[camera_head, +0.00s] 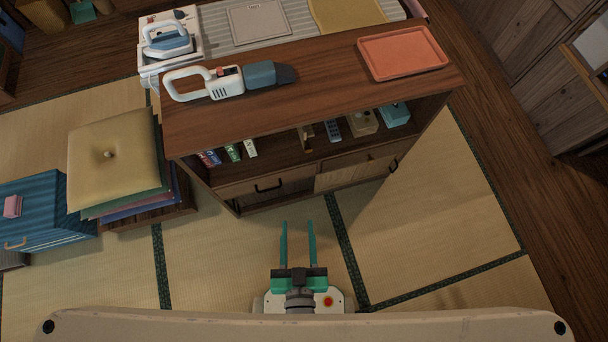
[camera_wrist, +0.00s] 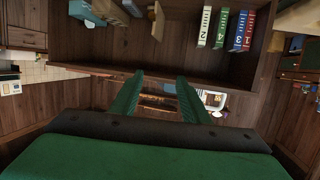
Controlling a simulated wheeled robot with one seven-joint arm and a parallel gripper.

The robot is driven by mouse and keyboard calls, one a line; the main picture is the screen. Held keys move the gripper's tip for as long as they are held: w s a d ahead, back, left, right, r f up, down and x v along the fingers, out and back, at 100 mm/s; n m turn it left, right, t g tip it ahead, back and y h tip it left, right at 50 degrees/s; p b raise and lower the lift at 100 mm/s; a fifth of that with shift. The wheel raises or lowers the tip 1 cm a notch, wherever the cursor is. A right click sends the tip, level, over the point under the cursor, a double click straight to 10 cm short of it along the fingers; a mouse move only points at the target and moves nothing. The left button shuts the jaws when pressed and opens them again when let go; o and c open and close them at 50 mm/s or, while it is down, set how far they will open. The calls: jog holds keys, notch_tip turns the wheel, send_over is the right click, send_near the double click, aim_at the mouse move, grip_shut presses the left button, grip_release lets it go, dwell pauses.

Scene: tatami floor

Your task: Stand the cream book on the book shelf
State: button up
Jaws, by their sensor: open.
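A cream-white book (camera_head: 250,148) stands in the open shelf of the wooden cabinet (camera_head: 330,150), at the right end of a short row of books. In the wrist view the cream book (camera_wrist: 204,27) shows the numeral 2 on its spine, beside a green, a blue and a red book. My gripper (camera_head: 297,222) is open and empty in front of the cabinet, below and right of the books in the head view. In the wrist view its green fingers (camera_wrist: 160,76) are apart, with nothing between them.
The shelf also holds a remote (camera_head: 332,130), a tan box (camera_head: 362,122) and a blue box (camera_head: 395,114). A handheld vacuum (camera_head: 225,82) and an orange tray (camera_head: 402,53) lie on top. Stacked cushions (camera_head: 113,155) stand left. Tatami to the right is clear.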

jog(key=s+d+r, duration=0.1)
jog(key=s+r, duration=0.2)
jog(key=r, duration=0.1)
jog(key=shift+s+d+r+h, duration=0.25)
jog(key=shift+s+r+h, duration=0.1)
jog(key=shift+r+h, duration=0.05)
dwell(0.9)
